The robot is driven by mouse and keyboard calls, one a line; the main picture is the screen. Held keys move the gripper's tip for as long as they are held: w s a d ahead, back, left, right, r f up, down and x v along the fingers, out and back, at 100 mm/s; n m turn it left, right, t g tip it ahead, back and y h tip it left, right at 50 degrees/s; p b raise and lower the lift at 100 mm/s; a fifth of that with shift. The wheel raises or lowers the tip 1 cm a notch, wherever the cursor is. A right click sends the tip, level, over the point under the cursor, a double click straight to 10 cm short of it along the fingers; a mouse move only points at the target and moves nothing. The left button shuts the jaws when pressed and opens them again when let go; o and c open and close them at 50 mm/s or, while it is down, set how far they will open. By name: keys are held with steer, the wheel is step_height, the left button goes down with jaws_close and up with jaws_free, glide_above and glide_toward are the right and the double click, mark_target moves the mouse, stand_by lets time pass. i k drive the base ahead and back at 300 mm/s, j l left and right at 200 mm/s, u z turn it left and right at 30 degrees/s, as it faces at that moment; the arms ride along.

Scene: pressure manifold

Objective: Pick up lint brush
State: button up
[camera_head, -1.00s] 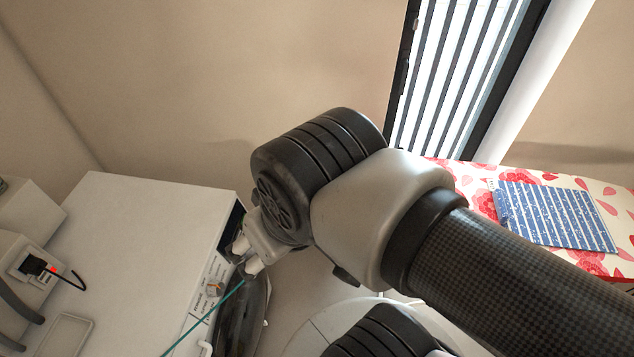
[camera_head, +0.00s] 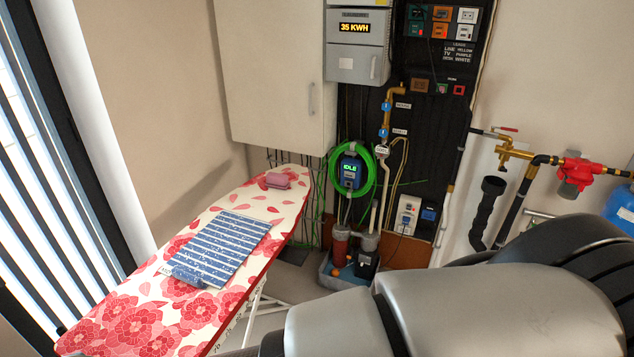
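I cannot pick out a lint brush for certain. A small pink object (camera_head: 277,180) lies towards the far end of the floral ironing board (camera_head: 135,318). A blue and white striped cloth (camera_head: 222,246) lies flat on the middle of the board. A small dark blue piece (camera_head: 188,276) shows at the cloth's near edge; it is too small to identify. My gripper is out of view; only grey and black links of my arm show at the lower right.
A green hose coil (camera_head: 352,172) hangs on the black wall panel. Brass and red pipework (camera_head: 575,175) sticks out at the right. A beige cabinet (camera_head: 272,75) hangs above the board's far end.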

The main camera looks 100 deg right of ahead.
mark_target(273, 180)
steer(key=z, duration=3.05)
